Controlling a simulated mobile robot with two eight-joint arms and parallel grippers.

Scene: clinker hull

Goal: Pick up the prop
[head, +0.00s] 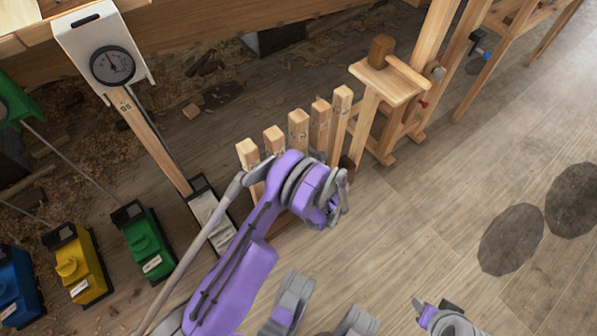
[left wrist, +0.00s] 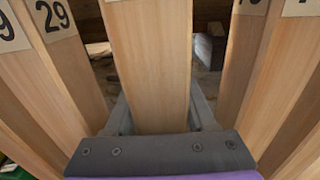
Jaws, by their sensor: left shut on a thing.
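Several light wooden props stand in a row in the head view, each with a number label near its top. My left gripper (left wrist: 163,112) is shut on the middle prop (left wrist: 148,50), with a grey finger on each side of it in the left wrist view. That prop appears to be the middle post (head: 299,124) of the row in the head view. It looks upright, and its lower part is hidden behind my purple wrist. Its number cannot be read. A neighbouring prop (left wrist: 62,65) to the left reads 29.
A post with a white dial box (head: 95,50) stands at left. Green (head: 148,243), yellow (head: 80,265) and blue (head: 15,290) units sit lower left. A wooden stand (head: 390,82) with a mallet (head: 382,50) is right of the row. Open floor lies at right.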

